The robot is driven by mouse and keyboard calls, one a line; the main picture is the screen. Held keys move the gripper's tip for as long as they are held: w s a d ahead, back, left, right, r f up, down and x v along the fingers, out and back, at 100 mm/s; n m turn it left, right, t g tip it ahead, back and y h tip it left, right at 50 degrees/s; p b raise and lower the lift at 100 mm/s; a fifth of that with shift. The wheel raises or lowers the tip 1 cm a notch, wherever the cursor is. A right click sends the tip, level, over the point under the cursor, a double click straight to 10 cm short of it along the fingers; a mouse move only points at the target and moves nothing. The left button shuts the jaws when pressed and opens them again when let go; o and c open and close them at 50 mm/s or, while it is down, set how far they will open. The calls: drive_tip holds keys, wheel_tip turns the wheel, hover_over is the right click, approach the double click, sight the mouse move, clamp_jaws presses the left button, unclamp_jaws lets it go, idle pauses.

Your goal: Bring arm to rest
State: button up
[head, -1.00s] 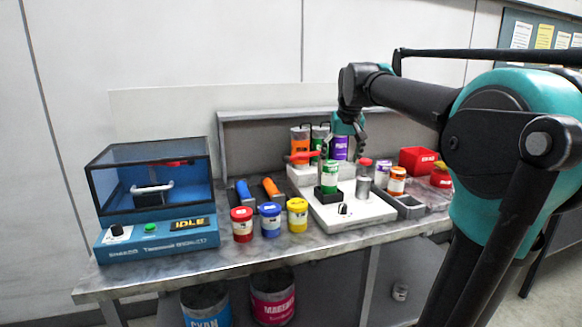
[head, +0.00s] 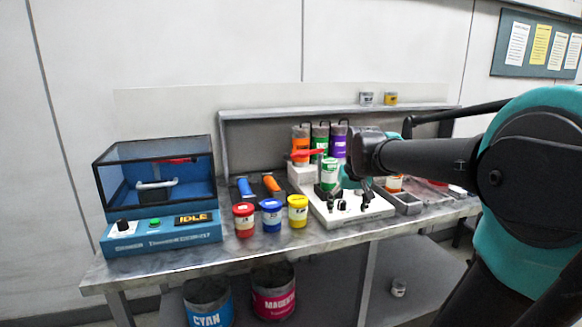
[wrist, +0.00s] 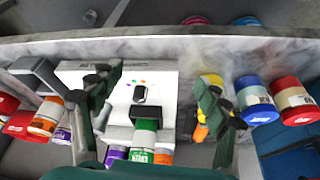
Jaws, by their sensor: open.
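My gripper (head: 345,190) is open, with nothing seen between its fingers. In the head view it hangs low in front of the white machine (head: 372,210), right of the green-labelled cup (head: 330,172) that sits on it. In the wrist view my gripper (wrist: 150,98) spreads its two dark fingers on either side of the white machine (wrist: 158,78), with its black knob (wrist: 139,94) between them. The green-labelled cup (wrist: 144,137) shows at the lower middle there. Whether a finger touches anything I cannot tell.
A blue shaker box (head: 160,235) stands at the left. Red, blue and yellow jars (head: 271,215) line the bench front. Orange, green and purple canisters (head: 320,140) stand behind the machine. Grey trays (head: 405,203) lie to its right, partly behind my arm.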

drive_tip(key=s+d+f, duration=0.2)
drive_tip(key=s+f, duration=1.7)
drive_tip(key=f, duration=0.1)
drive_tip(key=shift+s+f+m, duration=0.15)
drive_tip(key=shift+f+m, duration=0.15)
drive_tip(key=shift+f, duration=0.1)
